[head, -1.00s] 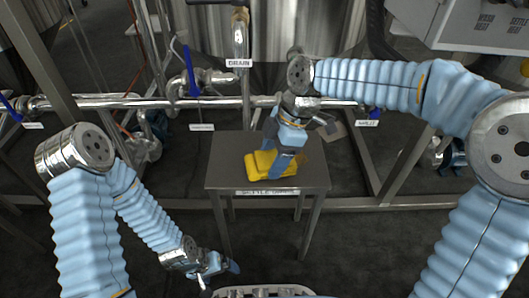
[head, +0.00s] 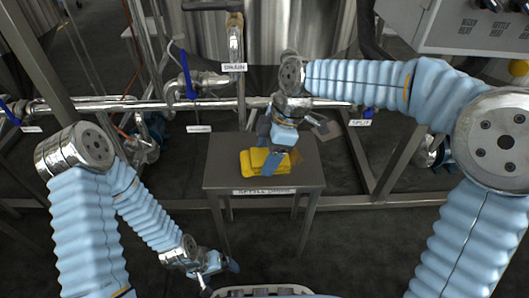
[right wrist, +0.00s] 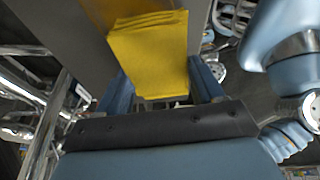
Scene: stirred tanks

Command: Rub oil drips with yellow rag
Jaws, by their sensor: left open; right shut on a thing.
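The yellow rag (head: 251,162) is a folded cloth pressed on the top of a small grey metal table (head: 222,177). My right gripper (head: 273,161) points down and is shut on the rag. In the right wrist view the rag (right wrist: 150,62) sits between the two blue fingers. A small brownish patch (head: 296,157) shows on the tabletop just right of the rag, perhaps oil; any drips under the rag are hidden. My left gripper (head: 214,268) is open and empty, low in front of the table and apart from it.
A label plate (head: 264,191) is on the table's front edge. Behind the table run a steel pipe (head: 90,104) and a valve with a blue handle (head: 185,75), with a large steel tank (head: 290,35) behind. A grey control box (head: 470,25) hangs at upper right. The tabletop's left part is bare.

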